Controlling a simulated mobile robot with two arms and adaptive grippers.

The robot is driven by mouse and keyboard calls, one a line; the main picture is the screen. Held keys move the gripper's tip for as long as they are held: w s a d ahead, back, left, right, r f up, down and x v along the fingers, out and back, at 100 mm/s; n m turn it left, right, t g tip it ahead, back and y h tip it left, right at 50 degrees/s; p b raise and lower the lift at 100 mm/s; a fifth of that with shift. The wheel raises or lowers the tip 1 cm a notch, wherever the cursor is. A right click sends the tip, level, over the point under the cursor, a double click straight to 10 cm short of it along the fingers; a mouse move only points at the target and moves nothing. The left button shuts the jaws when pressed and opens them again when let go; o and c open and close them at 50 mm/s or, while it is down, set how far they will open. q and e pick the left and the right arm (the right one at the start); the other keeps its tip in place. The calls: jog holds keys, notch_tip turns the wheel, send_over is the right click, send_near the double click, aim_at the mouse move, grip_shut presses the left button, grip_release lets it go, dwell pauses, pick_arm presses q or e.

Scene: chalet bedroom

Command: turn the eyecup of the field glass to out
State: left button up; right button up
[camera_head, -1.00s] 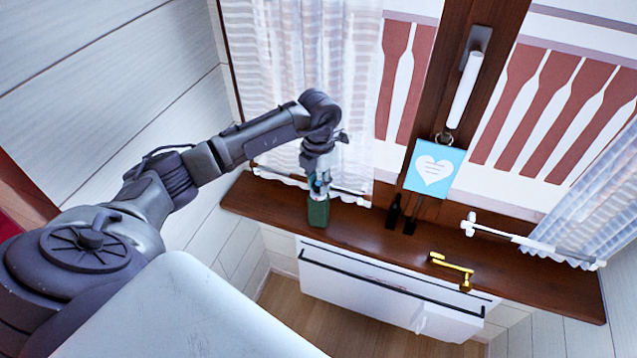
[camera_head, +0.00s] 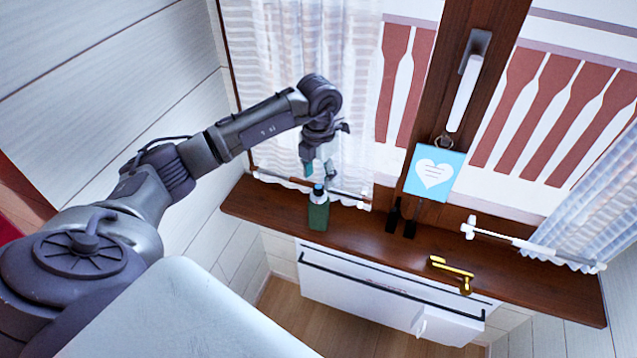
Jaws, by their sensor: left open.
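The field glass (camera_head: 318,214) is a small green upright body on the brown window sill, left of the sill's middle. A grey collar and a blue top piece, which looks like the eyecup (camera_head: 318,190), show at its upper end. My left gripper (camera_head: 318,172) is open and empty just above the field glass, its fingers pointing down. The fingertips look clear of the body; whether one touches the top piece I cannot tell. My right gripper is not in view.
A blue heart card (camera_head: 432,172) hangs from the window handle (camera_head: 464,92). Curtains (camera_head: 300,100) hang behind my left gripper. A white radiator (camera_head: 390,290) is below.

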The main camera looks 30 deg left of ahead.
aim_at(318, 187)
pick_arm(q)
notch_tip(318, 187, up, 8)
dwell(0.8)
